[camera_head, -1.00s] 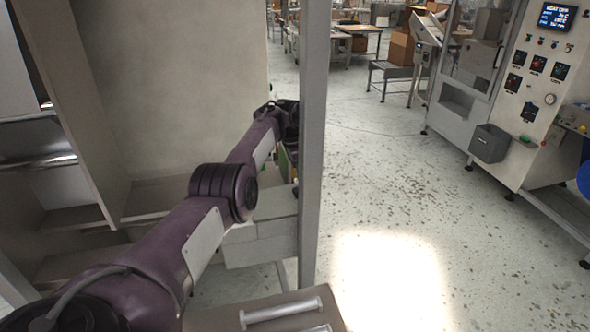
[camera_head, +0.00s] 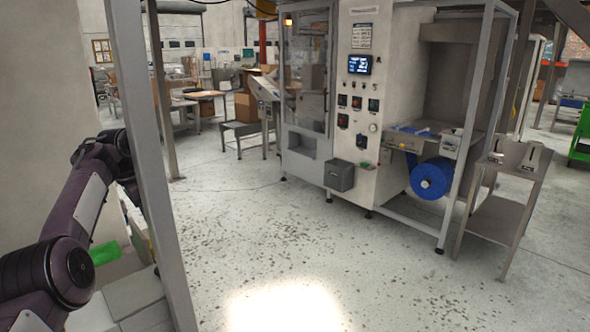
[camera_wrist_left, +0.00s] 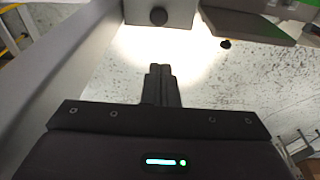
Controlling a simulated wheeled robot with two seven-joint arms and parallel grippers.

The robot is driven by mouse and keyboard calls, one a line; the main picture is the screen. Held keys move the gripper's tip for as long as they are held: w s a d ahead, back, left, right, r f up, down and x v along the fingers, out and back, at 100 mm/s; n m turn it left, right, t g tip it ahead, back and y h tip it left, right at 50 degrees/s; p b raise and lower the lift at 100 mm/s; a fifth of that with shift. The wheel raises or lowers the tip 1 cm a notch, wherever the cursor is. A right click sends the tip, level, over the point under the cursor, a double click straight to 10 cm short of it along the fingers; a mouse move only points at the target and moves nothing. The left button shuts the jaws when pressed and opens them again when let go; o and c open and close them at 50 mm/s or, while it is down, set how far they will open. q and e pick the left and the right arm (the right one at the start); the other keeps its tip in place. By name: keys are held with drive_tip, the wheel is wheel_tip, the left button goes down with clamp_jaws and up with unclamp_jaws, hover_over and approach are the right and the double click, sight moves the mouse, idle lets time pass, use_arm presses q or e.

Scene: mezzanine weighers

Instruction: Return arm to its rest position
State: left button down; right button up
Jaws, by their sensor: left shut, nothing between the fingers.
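My left arm (camera_head: 75,215) comes in from the left in the head view, bent at a dark elbow joint, its forearm reaching up beside a grey post. Its gripper is hidden or out of sight in that view. In the left wrist view my left gripper (camera_wrist_left: 160,70) points away over the speckled floor. Its two dark fingers are together with nothing between them. My right arm and gripper are in neither view.
The grey upright post (camera_head: 160,165) stands close to the left forearm. A green item (camera_head: 105,253) lies beyond the arm, near grey boxes (camera_head: 135,297). A machine with a control panel (camera_head: 358,110) and a blue roll (camera_head: 431,178) stand farther off. The floor (camera_head: 250,235) between is open.

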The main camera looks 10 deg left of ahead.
use_arm(q)
drive_tip(key=f+p, duration=0.2)
drive_tip(key=f, duration=0.2)
drive_tip(key=f+p, duration=0.1)
drive_tip(key=f, duration=0.4)
drive_tip(key=shift+w+d+f+p, duration=0.1)
drive_tip(key=shift+d+p, duration=0.1)
drive_tip(key=shift+p, duration=0.15)
wheel_tip(320, 180, down, 5)
drive_tip(key=b, duration=0.4)
drive_tip(key=shift+a, duration=0.1)
drive_tip(key=shift+b, duration=0.4)
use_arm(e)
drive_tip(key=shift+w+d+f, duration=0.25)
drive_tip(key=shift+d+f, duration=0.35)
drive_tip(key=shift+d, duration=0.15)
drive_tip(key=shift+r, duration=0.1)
